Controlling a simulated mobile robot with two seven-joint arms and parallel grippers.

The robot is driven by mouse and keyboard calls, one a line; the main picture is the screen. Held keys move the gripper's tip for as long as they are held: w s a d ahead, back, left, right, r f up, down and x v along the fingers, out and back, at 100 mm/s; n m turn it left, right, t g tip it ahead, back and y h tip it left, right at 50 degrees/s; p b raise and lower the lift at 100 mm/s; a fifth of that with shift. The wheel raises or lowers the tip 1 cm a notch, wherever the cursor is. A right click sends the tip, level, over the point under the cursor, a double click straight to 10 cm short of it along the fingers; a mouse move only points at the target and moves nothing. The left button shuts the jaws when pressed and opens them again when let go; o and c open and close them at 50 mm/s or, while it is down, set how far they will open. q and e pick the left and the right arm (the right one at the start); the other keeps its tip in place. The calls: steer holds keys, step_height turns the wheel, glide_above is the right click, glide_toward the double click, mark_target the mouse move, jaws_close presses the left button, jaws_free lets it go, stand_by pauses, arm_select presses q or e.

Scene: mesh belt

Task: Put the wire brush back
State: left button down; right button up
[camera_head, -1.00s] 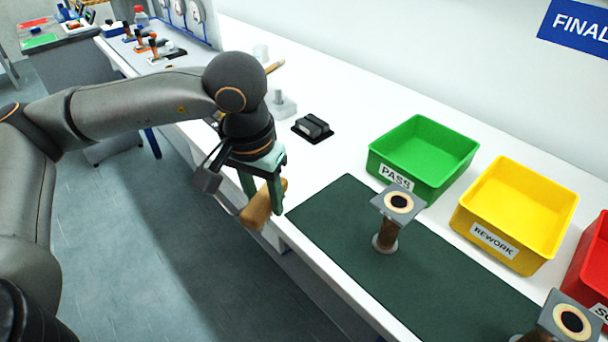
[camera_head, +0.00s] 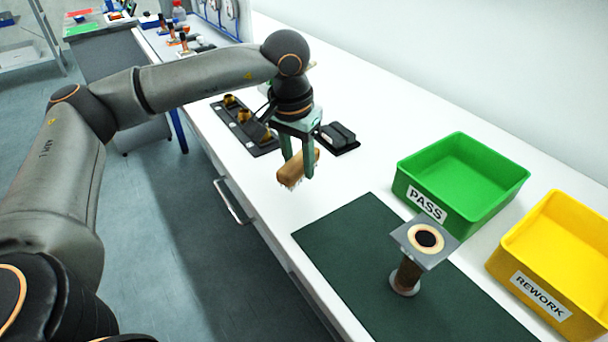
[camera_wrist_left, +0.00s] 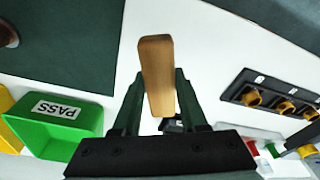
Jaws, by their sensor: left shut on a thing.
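The wire brush (camera_head: 292,172) is a tan wooden block with pale bristles showing along its lower side. My left gripper (camera_head: 298,168) is shut on it and holds it tilted over the white bench, left of the green mat. In the left wrist view the brush (camera_wrist_left: 157,72) is a plain wooden bar between the two dark fingers of my left gripper (camera_wrist_left: 160,95). A black holder (camera_head: 338,139) with a dark block lies on the bench just behind the gripper. My right gripper is not in view.
A dark strip (camera_head: 246,127) with brass fittings lies left of the gripper. The green mat (camera_head: 345,250) carries an upright spool with a square top plate (camera_head: 425,239). The green PASS bin (camera_head: 427,203) and yellow REWORK bin (camera_head: 540,310) stand at right. White bench around the brush is clear.

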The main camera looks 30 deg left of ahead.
mark_target(304, 191)
arm_select(q)
steer(key=shift+w+a+f, duration=0.15)
steer(key=shift+w+f, duration=0.8)
steer(key=shift+f, duration=0.15)
steer(key=shift+w+f, duration=0.15)
steer(key=shift+f, duration=0.8)
steer(key=shift+w+f, duration=0.1)
steer(key=shift+f, duration=0.8)
steer(key=shift+f, duration=0.15)
steer(key=shift+c, duration=2.2)
jaws_free()
steer(key=r, duration=0.5)
steer(key=s+r, duration=0.1)
steer(key=r, duration=0.2)
steer(key=shift+f, duration=0.1)
